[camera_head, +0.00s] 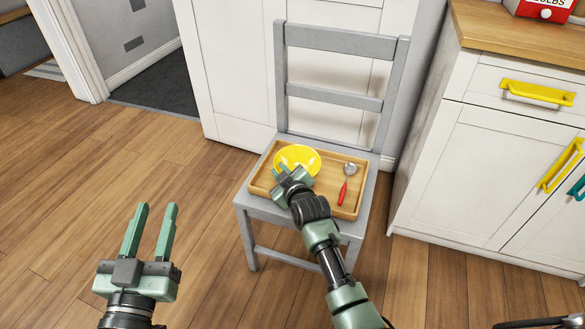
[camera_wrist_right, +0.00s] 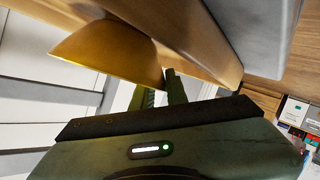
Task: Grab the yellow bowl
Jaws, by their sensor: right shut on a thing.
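The yellow bowl (camera_head: 298,158) sits on the wooden tray (camera_head: 335,206) on the seat of the grey chair. My right gripper (camera_head: 286,176) is at the bowl's near-left edge in the head view, shut on its rim. In the right wrist view the bowl (camera_wrist_right: 105,50) shows above the fingers (camera_wrist_right: 158,90), with its rim between them. The finger tips are partly hidden there. My left gripper (camera_head: 153,225) is open and empty, above the floor at the lower left, away from the chair.
A spoon (camera_head: 346,182) with a red handle lies on the tray right of the bowl. The grey chair (camera_head: 342,103) has its back behind the tray. A white cabinet (camera_head: 460,165) with yellow handles stands to the right. The wooden floor at left is clear.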

